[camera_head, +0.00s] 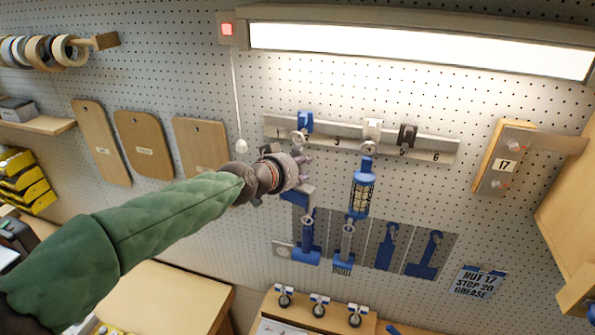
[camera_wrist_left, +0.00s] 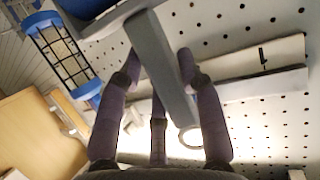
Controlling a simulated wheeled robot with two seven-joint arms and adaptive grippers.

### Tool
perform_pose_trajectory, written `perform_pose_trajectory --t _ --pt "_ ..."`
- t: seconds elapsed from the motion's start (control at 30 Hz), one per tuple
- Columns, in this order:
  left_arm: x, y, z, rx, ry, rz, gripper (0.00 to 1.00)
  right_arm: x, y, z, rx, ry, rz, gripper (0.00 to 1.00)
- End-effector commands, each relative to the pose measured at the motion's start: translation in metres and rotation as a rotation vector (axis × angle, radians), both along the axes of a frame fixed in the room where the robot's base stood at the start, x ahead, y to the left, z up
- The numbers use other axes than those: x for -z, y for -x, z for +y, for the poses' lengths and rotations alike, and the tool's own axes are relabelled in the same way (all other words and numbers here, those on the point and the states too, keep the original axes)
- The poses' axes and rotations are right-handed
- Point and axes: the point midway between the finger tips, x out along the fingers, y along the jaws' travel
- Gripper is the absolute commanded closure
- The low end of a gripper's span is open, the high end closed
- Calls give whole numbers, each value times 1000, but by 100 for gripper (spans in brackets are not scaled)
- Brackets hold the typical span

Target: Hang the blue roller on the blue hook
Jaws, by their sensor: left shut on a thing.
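My left gripper (camera_head: 290,168) is shut on the blue roller (camera_head: 298,195), below the numbered rail. The roller's blue end shows beneath the fingers, and the fingers hide its middle. In the left wrist view the grey-blue handle (camera_wrist_left: 162,70) passes between the fingers (camera_wrist_left: 158,95), with a pale ring (camera_wrist_left: 190,138) near one end. The blue hook (camera_head: 305,122) is on the left part of the rail, just above the gripper. A pale ring shows right under this hook; I cannot tell whether it is on it. My right gripper is not in view.
A blue caged lamp (camera_head: 361,190) hangs right of the gripper, under the white hook (camera_head: 372,130); a black hook (camera_head: 407,135) is farther right. Below, blue tools (camera_head: 307,250) and a brush (camera_head: 343,255) hang at the tool outlines. A pull cord (camera_head: 238,110) hangs left.

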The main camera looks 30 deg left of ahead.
Motion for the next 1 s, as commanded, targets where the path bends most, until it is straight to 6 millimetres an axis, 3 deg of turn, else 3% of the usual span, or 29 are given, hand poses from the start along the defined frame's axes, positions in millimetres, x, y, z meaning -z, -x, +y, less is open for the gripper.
perform_pose_trajectory --t 0.5,1.0 --pt "6 -21 6 -1 -1 -3 100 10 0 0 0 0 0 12" --pt "7 -24 6 -1 -1 -3 100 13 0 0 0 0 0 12"
